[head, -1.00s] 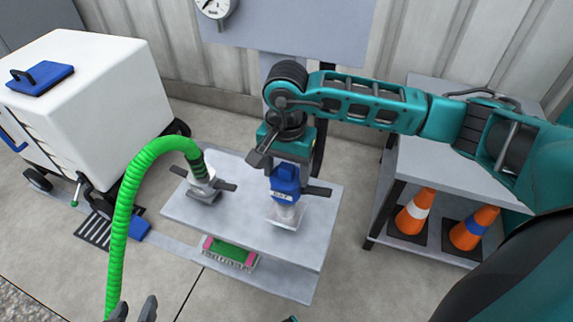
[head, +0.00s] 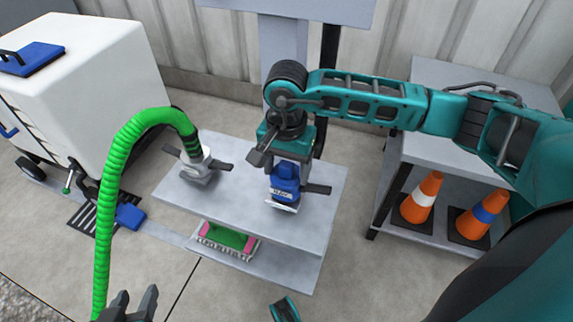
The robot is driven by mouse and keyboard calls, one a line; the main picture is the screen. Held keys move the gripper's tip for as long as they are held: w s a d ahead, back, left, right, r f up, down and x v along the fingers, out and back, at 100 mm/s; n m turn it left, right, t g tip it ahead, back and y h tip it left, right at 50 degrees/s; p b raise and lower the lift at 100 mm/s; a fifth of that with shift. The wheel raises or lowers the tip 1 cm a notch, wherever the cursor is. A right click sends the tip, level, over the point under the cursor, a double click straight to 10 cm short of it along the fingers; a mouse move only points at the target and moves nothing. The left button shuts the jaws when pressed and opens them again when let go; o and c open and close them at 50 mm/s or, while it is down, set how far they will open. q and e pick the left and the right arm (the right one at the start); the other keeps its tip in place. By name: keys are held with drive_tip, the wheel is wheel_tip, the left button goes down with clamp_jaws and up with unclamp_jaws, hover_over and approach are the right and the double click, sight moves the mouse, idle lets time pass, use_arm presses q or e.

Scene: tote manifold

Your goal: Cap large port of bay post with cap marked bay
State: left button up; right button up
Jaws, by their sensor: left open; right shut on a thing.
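My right gripper (head: 283,150) is shut on a blue cap (head: 285,178) with dark side levers. The cap has a white label, its lettering too small to read surely. It is held upright over the grey bench (head: 240,205). A sliver of silver metal, apparently the large port (head: 284,207), shows just under the cap; the rest is hidden. I cannot tell whether cap and port touch. A green hose (head: 118,165) ends in a silver coupling with levers (head: 198,165) at the bench's left. My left gripper (head: 133,308) is open and empty at the bottom edge.
A white cart (head: 90,80) with a blue handled lid (head: 33,58) stands at left. A grey shelf (head: 455,90) with two orange cones (head: 422,197) stands at right. A green and pink brush-like item (head: 228,240) sits below the bench top. A floor grate (head: 95,215) lies near the cart.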

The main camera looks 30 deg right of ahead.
use_arm(q)
drive_tip(key=shift+d+f, duration=0.1)
drive_tip(key=shift+d, duration=0.05)
use_arm(e)
drive_tip(key=shift+f, duration=0.3)
drive_tip(key=o, duration=1.2)
drive_tip(key=shift+o, duration=0.2)
use_arm(q)
drive_tip(key=p, duration=0.1)
drive_tip(key=a+r+p, duration=0.1)
drive_tip(key=shift+s+r+p, duration=0.2)
drive_tip(key=shift+s+p, duration=0.05)
drive_tip(key=shift+p, duration=0.1)
use_arm(e)
wheel_tip(320, 180, up, 13)
drive_tip(key=shift+c, duration=0.3)
